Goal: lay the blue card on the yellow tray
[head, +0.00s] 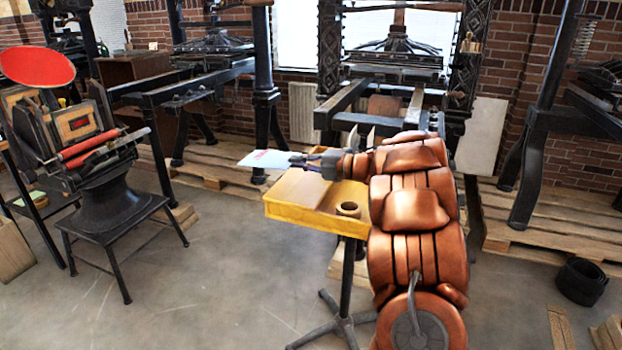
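The card (262,158) is a thin, pale blue-white sheet with a small reddish mark. It shows in the head view, held out flat to the left of my gripper (299,161). My gripper appears shut on the card's right edge. The yellow tray (315,222) is the yellow-rimmed top of a dark pedestal stand, just below my gripper. The card looks raised above the tray's far left corner and sticks out past it to the left. The exact height between them is hard to tell. My arm hides the tray's right side.
A small round roll (348,209) sits on the tray's right part. A black hand press with a red disc (37,66) stands at the left. Large presses on wooden pallets line the brick wall behind. The grey floor left of the stand is open.

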